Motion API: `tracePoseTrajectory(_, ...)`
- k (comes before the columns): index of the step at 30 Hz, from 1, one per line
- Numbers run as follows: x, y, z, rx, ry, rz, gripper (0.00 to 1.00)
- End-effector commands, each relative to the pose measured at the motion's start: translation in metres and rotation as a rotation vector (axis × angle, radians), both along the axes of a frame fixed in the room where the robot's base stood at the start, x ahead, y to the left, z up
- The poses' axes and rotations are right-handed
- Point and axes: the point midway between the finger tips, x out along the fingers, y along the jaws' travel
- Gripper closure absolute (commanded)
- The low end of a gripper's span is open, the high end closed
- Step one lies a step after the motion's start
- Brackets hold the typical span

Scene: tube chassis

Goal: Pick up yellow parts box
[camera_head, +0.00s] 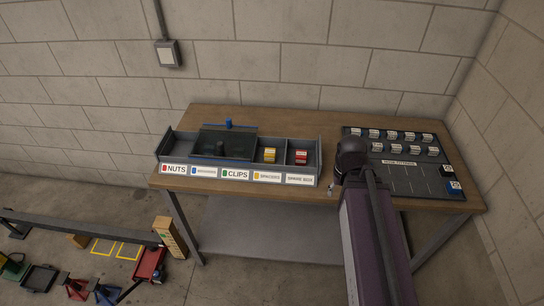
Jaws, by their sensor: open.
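The yellow parts box (269,155) is small with a pale band. It sits in the grey sorting rack (312,170) on the workbench, in the compartment above the yellow-marked label, which seems to read SPACERS. A dark see-through cover (240,145) with blue edges and a blue knob lies over the compartments to its left; the yellow box is outside it. My arm rises from the bottom right, its dark joint over the bench right of the rack. I cannot make out my gripper in this view.
A red parts box (301,157) sits in the compartment right of the yellow one. A dark board (405,182) with rows of small parts lies at the bench's right. The wooden bench (290,118) stands near a block wall. Stands and trays lie on the floor at left.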

Motion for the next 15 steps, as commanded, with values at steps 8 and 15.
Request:
tracePoseTrajectory(8,0.011,0.005,0.001,0.000,0.000,0.000,0.00)
tracePoseTrajectory(15,0.061,0.035,0.008,0.000,0.000,-0.006,0.00)
